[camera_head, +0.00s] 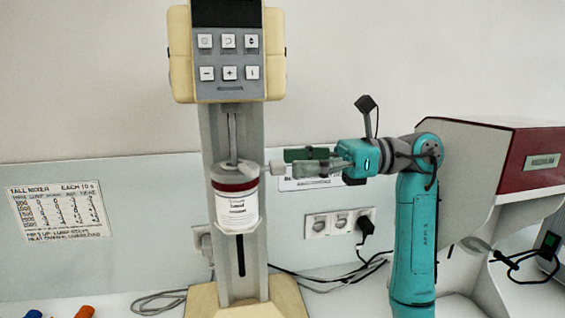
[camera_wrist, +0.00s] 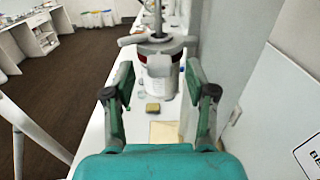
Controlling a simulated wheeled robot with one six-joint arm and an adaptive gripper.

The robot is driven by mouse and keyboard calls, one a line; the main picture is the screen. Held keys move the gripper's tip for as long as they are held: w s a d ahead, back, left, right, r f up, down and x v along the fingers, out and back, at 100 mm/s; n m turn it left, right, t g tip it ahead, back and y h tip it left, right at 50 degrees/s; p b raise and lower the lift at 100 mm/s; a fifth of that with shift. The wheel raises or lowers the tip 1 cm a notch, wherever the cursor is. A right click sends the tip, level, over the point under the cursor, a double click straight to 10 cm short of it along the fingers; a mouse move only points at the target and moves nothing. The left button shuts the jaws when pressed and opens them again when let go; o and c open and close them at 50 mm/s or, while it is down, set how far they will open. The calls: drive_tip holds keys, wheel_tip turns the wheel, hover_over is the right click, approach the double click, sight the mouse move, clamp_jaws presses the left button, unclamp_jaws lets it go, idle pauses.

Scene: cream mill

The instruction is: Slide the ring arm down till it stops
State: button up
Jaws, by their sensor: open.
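The tall mixer (camera_head: 232,120) stands upright on the bench with a keypad head on top. Its ring arm (camera_head: 234,170) sits at the rim of a white jar with a dark red band (camera_head: 238,208), partway up the column, above a dark slot. A pale knob (camera_head: 276,167) sticks out to the right of the ring. My gripper (camera_head: 291,162) is just right of the knob, pointing left. In the wrist view my gripper (camera_wrist: 158,95) is open, with the ring arm (camera_wrist: 155,44) and jar (camera_wrist: 160,82) ahead between the fingers. Contact with the knob cannot be told.
A handwritten card (camera_head: 60,211) hangs on the wall at left. A grey and red machine (camera_head: 535,160) stands at right. Sockets (camera_head: 338,222) and cables are behind. An orange cap (camera_head: 85,312) is at lower left.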

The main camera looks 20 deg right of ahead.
drive_tip(key=shift+s+d, duration=0.2)
drive_tip(key=shift+d, duration=0.65)
drive_tip(key=shift+s+d, duration=0.2)
drive_tip(key=shift+d, duration=0.65)
